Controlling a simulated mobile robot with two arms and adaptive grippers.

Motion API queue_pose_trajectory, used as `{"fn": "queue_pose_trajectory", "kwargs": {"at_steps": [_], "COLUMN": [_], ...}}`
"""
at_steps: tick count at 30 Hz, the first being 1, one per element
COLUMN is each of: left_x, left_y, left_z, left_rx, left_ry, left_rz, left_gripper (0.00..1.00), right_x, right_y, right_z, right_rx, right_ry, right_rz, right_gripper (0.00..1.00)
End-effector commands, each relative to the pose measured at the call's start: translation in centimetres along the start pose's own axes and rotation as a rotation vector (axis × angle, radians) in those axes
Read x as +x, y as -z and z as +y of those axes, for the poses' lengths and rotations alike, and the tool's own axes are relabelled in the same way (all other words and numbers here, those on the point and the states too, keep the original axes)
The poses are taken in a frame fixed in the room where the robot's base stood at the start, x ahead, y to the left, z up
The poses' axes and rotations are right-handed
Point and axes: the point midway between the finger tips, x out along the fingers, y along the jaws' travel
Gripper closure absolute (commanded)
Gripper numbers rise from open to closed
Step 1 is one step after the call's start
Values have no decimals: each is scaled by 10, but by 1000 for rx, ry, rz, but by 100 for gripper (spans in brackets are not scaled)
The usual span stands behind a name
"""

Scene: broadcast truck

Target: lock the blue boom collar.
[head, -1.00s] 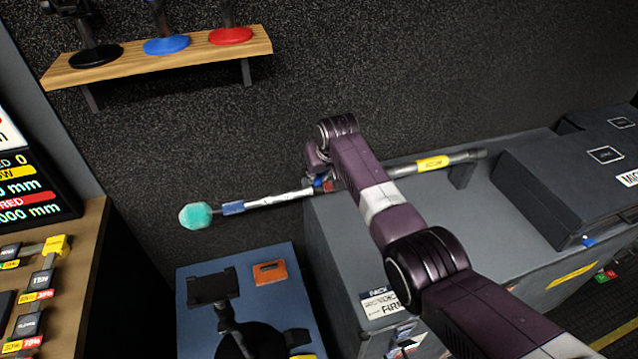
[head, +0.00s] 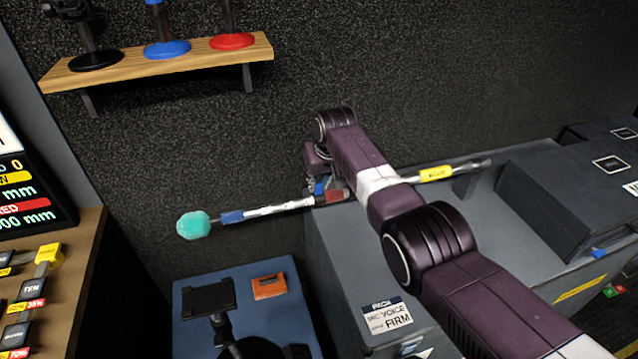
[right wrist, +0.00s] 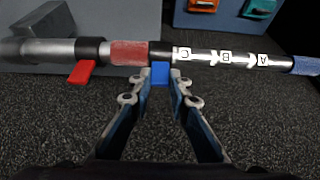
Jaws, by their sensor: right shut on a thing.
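The boom pole (head: 280,208) runs from a turquoise fuzzy tip (head: 193,225) at left to a yellow-labelled section (head: 435,173) over the grey case. My right gripper (right wrist: 161,76) is shut on a small blue tab (right wrist: 161,72), the lever of the blue collar, just below the pole. A red band (right wrist: 130,53) is left of the fingers, with a red lever (right wrist: 82,72) farther left. Right of them, the silver tube carries C, B and A marks (right wrist: 225,57). In the head view my right gripper (head: 320,188) is partly hidden by its wrist. My left gripper is out of view.
A grey case (head: 340,255) stands under the pole. A blue surface (head: 195,325) with a phone-type holder (head: 208,298) and an orange piece (head: 269,286) lies below the tip. A wooden shelf (head: 160,66) with stands is on the wall.

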Motion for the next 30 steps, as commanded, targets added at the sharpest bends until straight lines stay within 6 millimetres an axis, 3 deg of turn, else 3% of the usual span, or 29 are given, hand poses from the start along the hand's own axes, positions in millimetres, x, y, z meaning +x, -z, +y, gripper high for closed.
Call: {"fn": "queue_pose_trajectory", "kwargs": {"at_steps": [1,2,7,20,30], "left_x": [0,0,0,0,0], "left_y": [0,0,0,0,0], "left_z": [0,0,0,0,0], "left_rx": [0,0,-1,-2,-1], "left_ry": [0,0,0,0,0], "left_rz": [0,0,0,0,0], "left_gripper": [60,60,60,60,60], "right_x": [1,1,1,-5,-40], "right_y": [-1,-1,-1,1,1], "right_z": [0,0,0,0,0], "right_rx": [0,0,0,0,0], "right_ry": [0,0,0,0,0], "right_rz": [-3,-3,-2,2,4], "right_gripper": [100,82,65,65,65]}}
